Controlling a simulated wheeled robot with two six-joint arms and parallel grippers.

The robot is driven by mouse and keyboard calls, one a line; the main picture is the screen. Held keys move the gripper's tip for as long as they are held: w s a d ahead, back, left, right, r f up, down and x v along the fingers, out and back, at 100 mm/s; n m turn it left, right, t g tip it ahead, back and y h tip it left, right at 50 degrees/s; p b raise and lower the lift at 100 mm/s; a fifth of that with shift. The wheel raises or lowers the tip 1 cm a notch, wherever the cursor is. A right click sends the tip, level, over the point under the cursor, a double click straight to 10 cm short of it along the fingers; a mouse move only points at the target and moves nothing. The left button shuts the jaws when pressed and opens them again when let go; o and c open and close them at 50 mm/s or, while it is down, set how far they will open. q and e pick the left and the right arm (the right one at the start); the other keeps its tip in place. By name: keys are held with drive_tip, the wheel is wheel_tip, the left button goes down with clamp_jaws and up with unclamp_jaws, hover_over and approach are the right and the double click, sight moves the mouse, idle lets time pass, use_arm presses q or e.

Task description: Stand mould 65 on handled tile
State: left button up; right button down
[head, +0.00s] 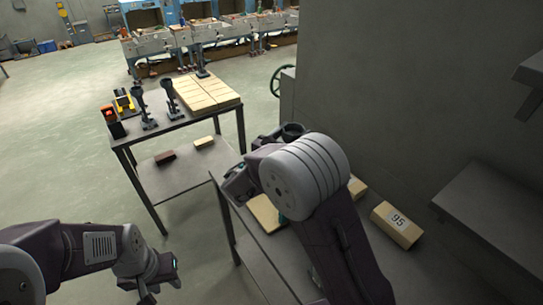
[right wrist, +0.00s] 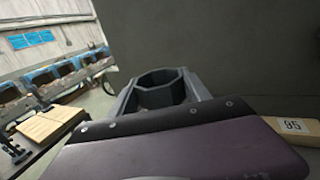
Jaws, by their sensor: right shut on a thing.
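My right gripper (head: 280,138) is shut on a dark grey cup-like thing (head: 293,130), held up above the near table. In the right wrist view the open, many-sided top of this cup-like thing (right wrist: 160,92) shows between the fingers; its lower part is hidden. A pale block (head: 397,225) lies on the near table to the right, with a label that looks like 95; it also shows in the right wrist view (right wrist: 298,132). A pale flat tile (head: 266,213) lies on the near table, partly hidden by my right arm. My left gripper (head: 166,272) is low at the left, away from the tables.
The far table holds pale tiles (head: 208,95), one with a dark stand (head: 202,72), two more dark cupped stands (head: 145,108) and small red and yellow things. Blocks lie on its lower shelf (head: 185,175). A grey wall (head: 405,110) and a shelf (head: 490,215) bound the right side.

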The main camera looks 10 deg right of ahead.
drive_tip(key=w+a+f+b, duration=0.4)
drive_tip(key=w+f, duration=0.3)
drive_tip(key=f, duration=0.2)
drive_tip(key=shift+a+f+b, duration=0.15)
drive_tip(key=shift+f+b, duration=0.05)
drive_tip(key=shift+b, duration=0.1)
drive_tip(key=c, duration=0.5)
unclamp_jaws()
drive_tip(key=b+v, duration=0.2)
drive_tip(key=v, duration=1)
drive_tip(key=shift+r, duration=0.2)
drive_tip(key=shift+f, duration=0.1)
